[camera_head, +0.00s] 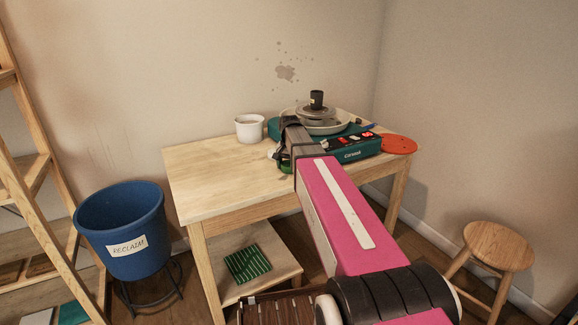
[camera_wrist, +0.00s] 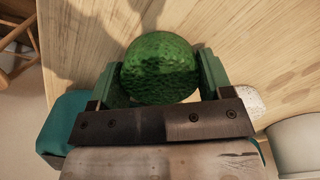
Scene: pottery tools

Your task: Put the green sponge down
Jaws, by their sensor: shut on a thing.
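The green sponge (camera_wrist: 160,66) is round with a bumpy surface. In the wrist view it sits between the two green fingers of my gripper (camera_wrist: 158,78), which is shut on it. In the head view my gripper (camera_head: 284,165) is over the right part of the wooden table (camera_head: 215,178), in front of the pottery wheel. Only a small green bit of the sponge (camera_head: 286,170) shows there; my arm hides the rest. Bare tabletop (camera_wrist: 255,50) lies beyond the sponge in the wrist view. I cannot tell whether the sponge touches it.
The teal pottery wheel (camera_head: 354,149) and a red-orange disc (camera_head: 398,144) are on the table's right side. A white pot (camera_head: 249,128) stands at the back; the table's left half is clear. A pale speckled thing (camera_wrist: 247,100) is close beside my gripper. A blue bucket (camera_head: 122,225) stands left.

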